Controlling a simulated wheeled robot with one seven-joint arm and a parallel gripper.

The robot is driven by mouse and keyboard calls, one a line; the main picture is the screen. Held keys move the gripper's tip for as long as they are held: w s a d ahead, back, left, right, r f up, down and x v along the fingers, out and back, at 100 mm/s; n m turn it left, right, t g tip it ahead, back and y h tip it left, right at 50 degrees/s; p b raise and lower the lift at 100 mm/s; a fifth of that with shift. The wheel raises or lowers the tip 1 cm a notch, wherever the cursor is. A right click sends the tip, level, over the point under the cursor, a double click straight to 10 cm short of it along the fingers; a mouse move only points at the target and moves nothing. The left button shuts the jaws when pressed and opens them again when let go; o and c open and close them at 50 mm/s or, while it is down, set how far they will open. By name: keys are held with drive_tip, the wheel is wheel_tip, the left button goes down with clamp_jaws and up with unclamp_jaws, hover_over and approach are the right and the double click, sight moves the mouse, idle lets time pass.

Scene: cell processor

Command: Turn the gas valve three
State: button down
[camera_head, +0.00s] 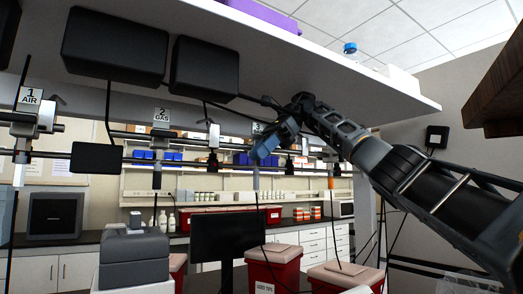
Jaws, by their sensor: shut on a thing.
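Gas valve three is mostly hidden behind my gripper; a pale nozzle (256,181) shows below the gripper. Part of a label (258,128) shows just left of the gripper. My gripper (262,150) reaches in from the right, angled down to the left, and is shut on the valve. The exact contact at the fingers is too small to make out. The valve labelled 2 GAS (213,136) is to the left, and the valve labelled 1 AIR (24,124) is at the far left.
A white overhead shelf (330,75) hangs above my arm, with black boxes (204,68) under it. Dark pipes (130,137) run across behind. A monitor (228,236) and red bins (274,268) stand below. A dark wooden edge (495,90) is at the upper right.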

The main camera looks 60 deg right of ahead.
drive_tip(key=shift+f, duration=0.1)
idle(0.5)
drive_tip(key=c, duration=1.4)
unclamp_jaws()
